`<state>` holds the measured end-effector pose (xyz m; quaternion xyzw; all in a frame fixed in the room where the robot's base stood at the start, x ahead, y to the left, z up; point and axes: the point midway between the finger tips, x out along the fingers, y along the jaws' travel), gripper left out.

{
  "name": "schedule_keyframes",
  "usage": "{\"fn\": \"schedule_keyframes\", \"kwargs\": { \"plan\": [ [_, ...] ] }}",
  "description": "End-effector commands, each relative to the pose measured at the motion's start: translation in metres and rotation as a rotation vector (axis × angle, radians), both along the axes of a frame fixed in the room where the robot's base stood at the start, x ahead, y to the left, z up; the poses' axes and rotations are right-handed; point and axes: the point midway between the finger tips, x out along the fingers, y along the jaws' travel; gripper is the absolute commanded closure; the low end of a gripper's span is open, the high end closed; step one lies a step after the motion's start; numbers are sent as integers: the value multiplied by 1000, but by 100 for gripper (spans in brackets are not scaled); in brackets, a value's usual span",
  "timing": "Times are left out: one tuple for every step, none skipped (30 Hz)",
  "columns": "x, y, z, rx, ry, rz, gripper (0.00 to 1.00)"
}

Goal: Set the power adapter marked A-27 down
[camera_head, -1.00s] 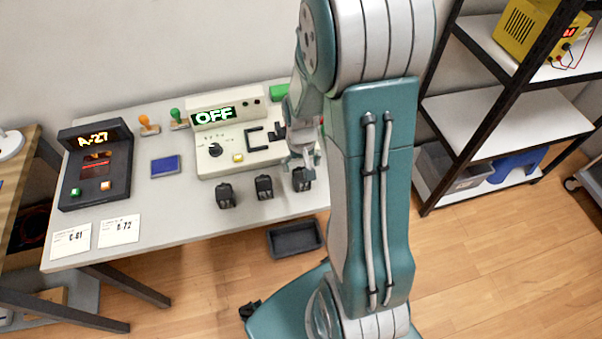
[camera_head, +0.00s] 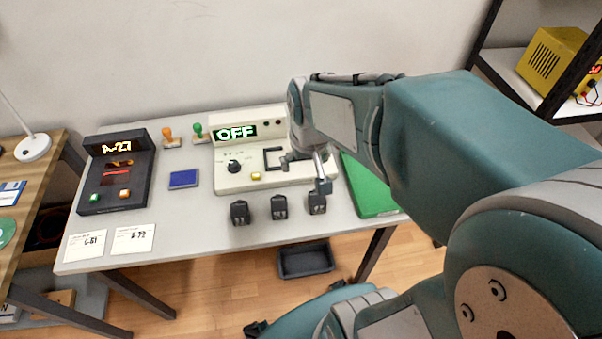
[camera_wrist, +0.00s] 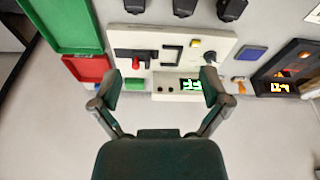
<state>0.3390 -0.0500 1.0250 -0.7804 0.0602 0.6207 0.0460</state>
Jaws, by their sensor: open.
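Three black power adapters stand in a row near the table's front edge: left (camera_head: 240,212), middle (camera_head: 279,208) and right (camera_head: 317,204). Their small labels are too small to read, so I cannot tell which is A-27. In the wrist view they are cut by the top edge, the middle one (camera_wrist: 184,6) included. My gripper (camera_head: 306,172) is open and empty, above the right end of the beige console (camera_head: 262,180), just behind the right adapter. In the wrist view the fingers (camera_wrist: 160,88) are spread wide with nothing between them. A dark reader (camera_head: 117,172) displays "A-27".
The console displays "OFF". A blue pad (camera_head: 184,179), two stamps and two white cards (camera_head: 132,239) lie at left. A green tray (camera_head: 368,188) is at the table's right, beneath my arm. A dark bin (camera_head: 305,261) sits below the front edge. Bare tabletop lies left of the adapters.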

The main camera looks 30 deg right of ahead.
Motion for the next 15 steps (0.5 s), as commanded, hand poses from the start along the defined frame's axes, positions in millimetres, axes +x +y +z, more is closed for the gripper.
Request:
{"fn": "schedule_keyframes", "kwargs": {
  "plan": [
    [-7,6,11,-4,-30,16,4],
    [-11,10,17,-6,-42,24,4],
    [-16,13,24,-8,-60,33,4],
    [-20,17,29,-10,-74,42,4],
    [-25,20,34,-11,-88,50,4],
    [-31,23,39,-12,-105,60,4],
    [-35,26,44,-14,-119,67,4],
    [-40,29,48,-15,-133,75,4],
    [-46,32,54,-16,-152,86,4],
    [-51,35,57,-17,-165,93,4],
    [-56,37,61,-18,-178,101,4],
    [-62,40,65,-17,-195,111,4],
    [-66,42,68,-18,-208,118,4],
    [-70,44,70,-19,-218,124,4],
    [-75,46,73,-18,-232,132,4]
  ]
}}
